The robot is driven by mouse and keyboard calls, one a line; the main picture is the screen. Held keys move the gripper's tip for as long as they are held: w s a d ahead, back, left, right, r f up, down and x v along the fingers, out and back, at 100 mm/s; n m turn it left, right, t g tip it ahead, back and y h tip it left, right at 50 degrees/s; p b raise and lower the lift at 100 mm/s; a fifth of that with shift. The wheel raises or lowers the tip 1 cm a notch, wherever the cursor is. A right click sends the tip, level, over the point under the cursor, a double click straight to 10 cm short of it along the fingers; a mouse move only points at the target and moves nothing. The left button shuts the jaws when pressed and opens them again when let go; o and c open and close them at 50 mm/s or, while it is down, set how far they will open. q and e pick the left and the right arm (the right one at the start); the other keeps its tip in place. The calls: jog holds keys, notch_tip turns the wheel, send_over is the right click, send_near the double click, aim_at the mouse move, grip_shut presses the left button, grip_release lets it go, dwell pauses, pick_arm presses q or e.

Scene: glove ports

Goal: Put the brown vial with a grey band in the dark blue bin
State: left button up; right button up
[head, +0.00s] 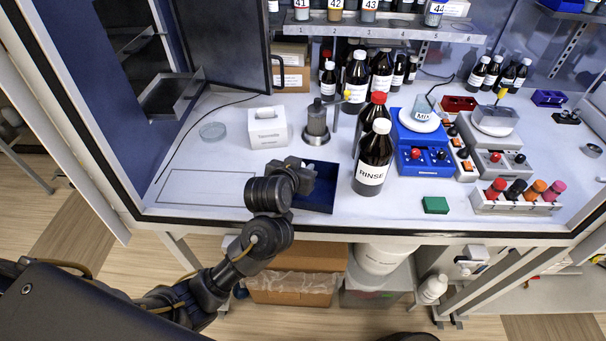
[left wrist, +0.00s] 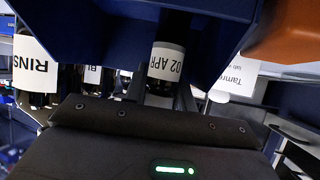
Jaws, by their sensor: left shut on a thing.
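The dark blue bin (head: 318,203) sits on the white bench near its front edge, left of the RINSE bottle. My left gripper (head: 303,178) is over the bin and hides part of its inside. In the left wrist view a dark vial (left wrist: 166,70) with a white label reading "02 APR" stands at the jaws, in front of dark blue bin walls (left wrist: 105,30). The left gripper is shut on this vial. A greyish part shows below its label, but I cannot clearly tell a band or brown glass. The vial is hidden in the head view. My right gripper is not in view.
The tall RINSE bottle (head: 374,160) stands close to the bin's right side, with a red-capped bottle behind it. A white box (head: 268,127) and a grey metal stand (head: 317,125) are behind the bin. A green block (head: 435,205) lies right.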

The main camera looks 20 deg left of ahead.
pick_arm(q)
jog(key=shift+s+r, duration=0.2)
jog(key=shift+w+f, duration=0.1)
jog(key=shift+f, duration=0.15)
jog(key=o, duration=0.6)
jog(key=shift+o, duration=0.2)
jog(key=shift+r+p, duration=0.3)
jog(key=shift+r, duration=0.05)
jog(key=p+v, duration=0.8)
jog(key=v, duration=0.4)
jog(key=shift+f, duration=0.2)
